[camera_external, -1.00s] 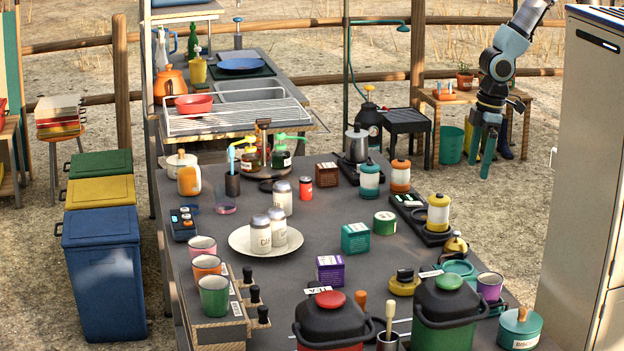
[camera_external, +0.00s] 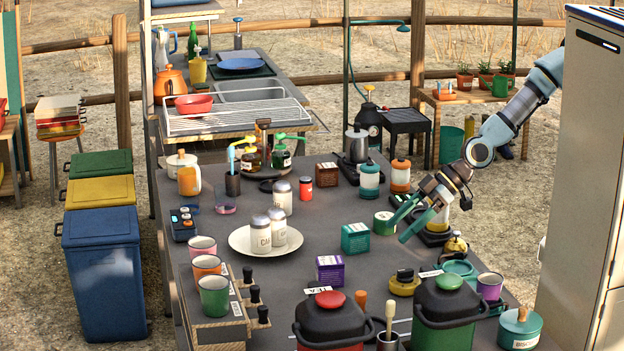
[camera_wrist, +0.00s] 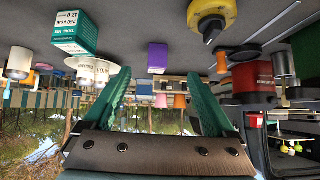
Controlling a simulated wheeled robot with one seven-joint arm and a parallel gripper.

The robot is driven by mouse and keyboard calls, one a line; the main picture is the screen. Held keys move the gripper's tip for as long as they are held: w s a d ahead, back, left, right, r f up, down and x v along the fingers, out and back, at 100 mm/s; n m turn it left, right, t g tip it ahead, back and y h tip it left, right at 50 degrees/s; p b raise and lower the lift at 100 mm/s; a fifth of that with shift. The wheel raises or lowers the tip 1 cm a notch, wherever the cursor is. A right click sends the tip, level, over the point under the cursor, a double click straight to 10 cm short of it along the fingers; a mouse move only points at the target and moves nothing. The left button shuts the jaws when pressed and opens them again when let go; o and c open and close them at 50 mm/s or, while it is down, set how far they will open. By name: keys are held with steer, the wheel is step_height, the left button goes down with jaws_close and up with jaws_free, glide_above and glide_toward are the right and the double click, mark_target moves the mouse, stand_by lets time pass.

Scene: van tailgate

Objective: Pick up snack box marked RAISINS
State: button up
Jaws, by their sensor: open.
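Three small snack boxes stand on the grey counter. The purple box (camera_external: 330,270) is front centre, and it also shows in the wrist view (camera_wrist: 157,58). The green box (camera_external: 355,238) is right of the plate; in the wrist view (camera_wrist: 75,36) its upside-down print appears to read trail mix. The brown box (camera_external: 326,174) is farther back. I cannot read RAISINS on any box. My gripper (camera_external: 397,231) is open and empty, above the counter to the right of the green box. In the wrist view the purple box appears between and beyond its fingers (camera_wrist: 157,76).
A white plate (camera_external: 240,241) with white jars is left of the green box. A round green tin (camera_external: 385,223) is close to my fingers. A yellow object (camera_external: 404,283), lidded pots (camera_external: 447,303) and canisters crowd the right and front.

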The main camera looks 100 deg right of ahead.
mark_target(338, 259)
steer(key=w+f+t+b, duration=0.1)
steer(key=b, duration=0.2)
steer(key=w+f+t+b, duration=0.1)
steer(key=w+b, duration=0.1)
steer(key=b, duration=0.1)
steer(key=w+f+h+b, duration=0.1)
steer(key=w+f+b, duration=0.1)
steer(key=b, duration=0.1)
steer(key=shift+a+t, duration=0.35)
steer(key=shift+t, duration=0.05)
steer(key=w+b, duration=0.1)
steer(key=b, duration=0.2)
steer(key=shift+m+t+h, duration=0.3)
steer(key=shift+m+t, duration=0.1)
steer(key=x, duration=0.3)
steer(key=b+x, duration=0.1)
steer(key=x, duration=0.3)
steer(key=b+x, duration=0.1)
steer(key=x, duration=0.2)
steer(key=shift+w+r, duration=0.2)
steer(key=shift+w, duration=0.25)
jaws_close()
